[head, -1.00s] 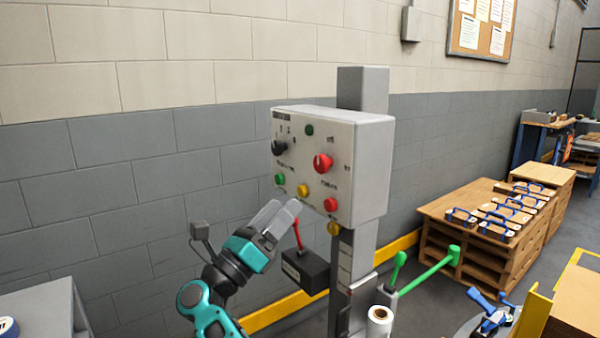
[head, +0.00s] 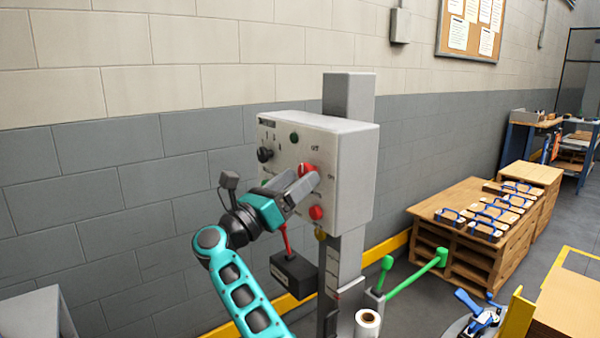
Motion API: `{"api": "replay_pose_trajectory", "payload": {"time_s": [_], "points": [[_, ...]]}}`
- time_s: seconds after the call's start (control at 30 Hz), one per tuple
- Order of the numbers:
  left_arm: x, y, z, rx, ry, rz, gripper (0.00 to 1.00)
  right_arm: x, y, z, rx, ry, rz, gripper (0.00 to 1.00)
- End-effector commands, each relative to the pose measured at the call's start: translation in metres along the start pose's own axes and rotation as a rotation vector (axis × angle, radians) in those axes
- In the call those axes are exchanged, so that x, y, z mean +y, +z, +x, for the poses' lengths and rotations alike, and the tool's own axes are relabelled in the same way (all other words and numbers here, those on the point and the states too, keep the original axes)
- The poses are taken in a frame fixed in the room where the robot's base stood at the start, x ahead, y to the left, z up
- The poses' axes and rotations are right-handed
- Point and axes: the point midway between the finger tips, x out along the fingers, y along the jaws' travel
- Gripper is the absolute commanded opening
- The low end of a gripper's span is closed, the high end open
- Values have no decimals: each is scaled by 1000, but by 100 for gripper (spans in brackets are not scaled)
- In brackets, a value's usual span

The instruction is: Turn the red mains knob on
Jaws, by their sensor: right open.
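The red mains knob (head: 307,169) is on the front of the grey control box (head: 348,165), between the words "off" above it and "on" to its right. My right gripper (head: 306,181) is in front of the panel with its fingertips at the knob, hiding the knob's lower part. The gripper is open. I cannot tell whether the fingers touch the knob. My left gripper is not in view.
A black knob (head: 265,154), a dark green lamp (head: 294,138) and a red button (head: 316,212) share the panel. A black box with a red lever (head: 285,240) hangs below. Green handles (head: 415,271) stand to the right, before a wooden pallet stack (head: 460,235).

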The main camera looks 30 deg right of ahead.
Motion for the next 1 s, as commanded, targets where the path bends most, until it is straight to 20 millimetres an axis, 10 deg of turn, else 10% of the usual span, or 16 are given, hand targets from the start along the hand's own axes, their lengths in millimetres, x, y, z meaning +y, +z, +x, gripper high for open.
{"api": "replay_pose_trajectory", "payload": {"time_s": [0.47,1.0], "points": [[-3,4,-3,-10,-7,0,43,0,0,16,0,0,0,67],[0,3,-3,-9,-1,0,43,0,0,16,0,0,0,16]]}}
